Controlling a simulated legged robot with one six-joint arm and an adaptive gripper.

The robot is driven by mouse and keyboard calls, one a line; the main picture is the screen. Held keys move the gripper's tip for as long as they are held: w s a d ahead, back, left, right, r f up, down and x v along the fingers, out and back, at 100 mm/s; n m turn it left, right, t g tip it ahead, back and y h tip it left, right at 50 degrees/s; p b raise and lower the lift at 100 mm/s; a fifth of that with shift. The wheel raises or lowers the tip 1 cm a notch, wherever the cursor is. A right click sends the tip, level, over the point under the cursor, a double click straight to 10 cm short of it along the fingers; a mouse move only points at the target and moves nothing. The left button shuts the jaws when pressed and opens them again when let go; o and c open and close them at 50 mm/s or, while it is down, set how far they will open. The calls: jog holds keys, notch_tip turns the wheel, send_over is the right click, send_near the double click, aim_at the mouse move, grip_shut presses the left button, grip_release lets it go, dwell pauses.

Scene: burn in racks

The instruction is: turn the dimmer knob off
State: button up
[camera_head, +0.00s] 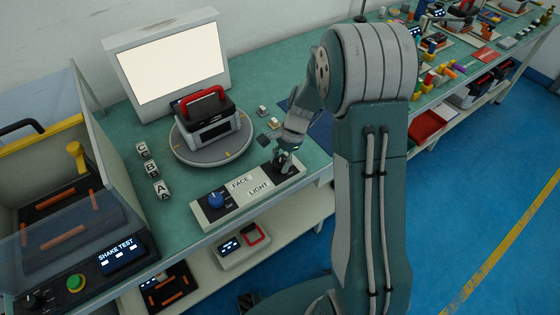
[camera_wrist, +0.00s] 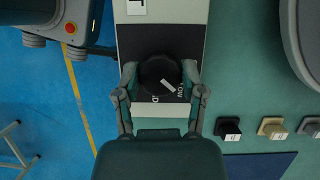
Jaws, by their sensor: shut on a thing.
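The light panel (camera_head: 233,197) is a pale box with a dark section, labelled FACE and LIGHT, at the front edge of the green bench. In the wrist view, a round black dimmer knob (camera_wrist: 157,70) with a white pointer line sits on the panel's dark section (camera_wrist: 140,42). The pointer slants toward the lower right, near partly covered white lettering. My gripper (camera_wrist: 160,78) is shut on the knob, one finger on each side. In the head view my gripper (camera_head: 285,162) is at the panel's right end and hides most of this knob.
A blue knob (camera_head: 215,199) is on the panel's left end. A turntable (camera_head: 183,150) with a red-handled device stands behind, before a lit screen (camera_head: 170,62). Letter blocks (camera_head: 152,168) lie to the left. Small switch-like blocks (camera_wrist: 271,127) are beside the panel. A shake-test box (camera_head: 75,262) is far left.

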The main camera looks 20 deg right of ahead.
jog(key=n, duration=0.2)
jog(key=n+g+h, duration=0.1)
jog(key=n, duration=0.1)
jog(key=shift+w+n, duration=0.2)
jog(key=shift+n, duration=0.1)
jog(key=shift+n+g+h, duration=0.6)
jog(key=shift+n, duration=1.2)
jog(key=o, duration=1.2)
jog(key=shift+c, duration=0.2)
jog(key=shift+r, duration=0.1)
jog(key=v, duration=1.1)
jog(key=shift+w+r, duration=0.3)
jog(key=shift+w, duration=0.05)
